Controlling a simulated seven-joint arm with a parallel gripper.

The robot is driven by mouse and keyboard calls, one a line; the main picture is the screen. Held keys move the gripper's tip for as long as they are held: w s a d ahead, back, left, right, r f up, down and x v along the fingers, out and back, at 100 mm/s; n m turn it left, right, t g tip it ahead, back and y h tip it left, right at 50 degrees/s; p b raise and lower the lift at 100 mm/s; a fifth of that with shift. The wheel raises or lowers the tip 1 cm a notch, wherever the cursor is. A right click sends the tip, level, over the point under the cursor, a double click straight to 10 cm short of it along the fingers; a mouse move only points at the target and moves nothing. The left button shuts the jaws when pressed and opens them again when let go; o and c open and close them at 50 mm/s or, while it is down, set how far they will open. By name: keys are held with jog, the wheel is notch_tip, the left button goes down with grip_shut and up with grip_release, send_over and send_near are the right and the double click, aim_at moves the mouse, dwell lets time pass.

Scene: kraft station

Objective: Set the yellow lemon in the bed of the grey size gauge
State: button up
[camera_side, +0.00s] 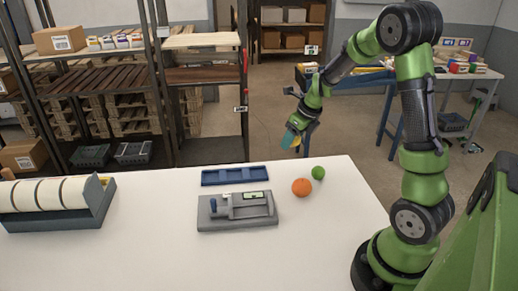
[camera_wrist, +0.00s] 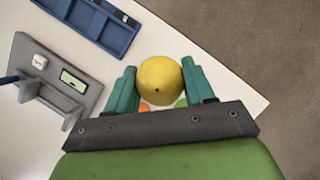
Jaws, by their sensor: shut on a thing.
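The yellow lemon (camera_wrist: 160,80) is between the two teal fingers of my gripper (camera_wrist: 160,84), which is shut on it. In the side view my gripper (camera_side: 291,138) holds the lemon (camera_side: 297,142) in the air above the far edge of the table, and the fingers partly hide it. The grey size gauge (camera_side: 208,222) lies on the table, to the left of and below my gripper in the side view. Its bed looks empty. The gauge also shows at the left of the wrist view (camera_wrist: 40,58), with part of it cut off.
A blue compartment tray (camera_side: 234,176) lies behind the gauge. An orange (camera_side: 302,187) and a green lime (camera_side: 318,173) sit right of it. A roll holder (camera_side: 92,212) with white rolls stands at the left. The front of the white table (camera_side: 250,262) is clear.

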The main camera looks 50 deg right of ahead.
jog(key=a+n+y, duration=0.2)
jog(key=a+n, duration=0.2)
jog(key=a, duration=0.9)
jog(key=n+g+y, duration=0.1)
jog(key=n, duration=0.4)
send_over(248, 212)
jog(key=s, duration=0.1)
jog(key=shift+d+f, duration=0.15)
jog(key=shift+d, duration=0.2)
jog(key=shift+f, duration=2.75)
jog(key=shift+d+f, duration=0.1)
jog(key=shift+f, duration=0.6)
jog(key=o, duration=1.2)
